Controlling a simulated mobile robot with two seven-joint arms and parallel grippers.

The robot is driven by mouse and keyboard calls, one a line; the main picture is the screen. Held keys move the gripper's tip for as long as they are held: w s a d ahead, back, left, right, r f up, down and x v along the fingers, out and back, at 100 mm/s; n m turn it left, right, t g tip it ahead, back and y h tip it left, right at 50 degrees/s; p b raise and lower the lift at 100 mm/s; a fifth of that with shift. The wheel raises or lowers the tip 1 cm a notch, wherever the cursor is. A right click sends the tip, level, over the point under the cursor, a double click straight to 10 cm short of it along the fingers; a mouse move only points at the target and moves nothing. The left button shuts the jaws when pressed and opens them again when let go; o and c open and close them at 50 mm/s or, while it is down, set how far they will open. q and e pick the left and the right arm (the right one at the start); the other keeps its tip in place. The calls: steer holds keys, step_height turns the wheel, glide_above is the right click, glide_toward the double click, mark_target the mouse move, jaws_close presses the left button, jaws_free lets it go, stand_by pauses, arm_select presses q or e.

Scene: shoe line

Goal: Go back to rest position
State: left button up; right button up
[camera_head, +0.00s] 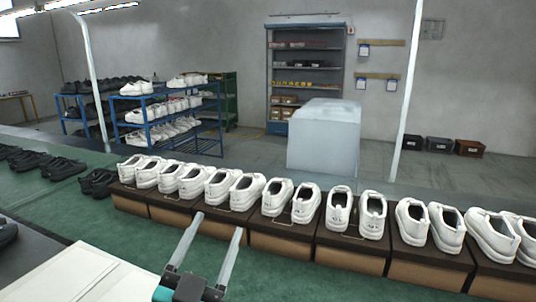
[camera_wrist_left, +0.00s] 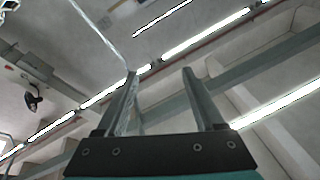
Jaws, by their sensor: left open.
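My left gripper (camera_head: 212,236) is in the lower middle of the head view, in front of the row of shoe boxes. Its two fingers are apart and point up, with nothing between them. In the left wrist view the fingers (camera_wrist_left: 160,72) are also apart and empty, with the ceiling behind them. My right gripper does not show in either view.
White shoe pairs (camera_head: 290,200) stand on a row of brown boxes (camera_head: 280,246) along the green table (camera_head: 80,222). Black shoes (camera_head: 62,168) lie at the left. A white panel (camera_head: 75,275) is at the lower left. Blue racks (camera_head: 210,133) stand behind.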

arm_select(q)
steer(key=s+a+f+n+g+y, duration=0.3)
steer(key=a+f+g, duration=0.1)
steer(key=f, duration=0.5)
steer(key=s+a+f+n+g+y, duration=0.2)
steer(key=a+f+g, duration=0.25)
steer(key=f, duration=0.45)
steer(key=s+f+g, duration=0.9)
steer(key=s+f, duration=0.1)
steer(key=s, duration=0.6)
steer(key=s+f+g+b, duration=0.1)
steer(key=s+f+b, duration=0.1)
steer(key=f, duration=1.2)
steer(key=s+f+b, duration=0.1)
steer(key=f+b, duration=0.1)
steer(key=f, duration=1.2)
steer(key=s+a+f+g+b, duration=0.1)
steer(key=s+f+b, duration=0.2)
steer(key=s+f, duration=1.2)
steer(key=shift+a+f+m+h, duration=0.3)
steer(key=shift+a+f, duration=0.05)
steer(key=shift+a, duration=0.05)
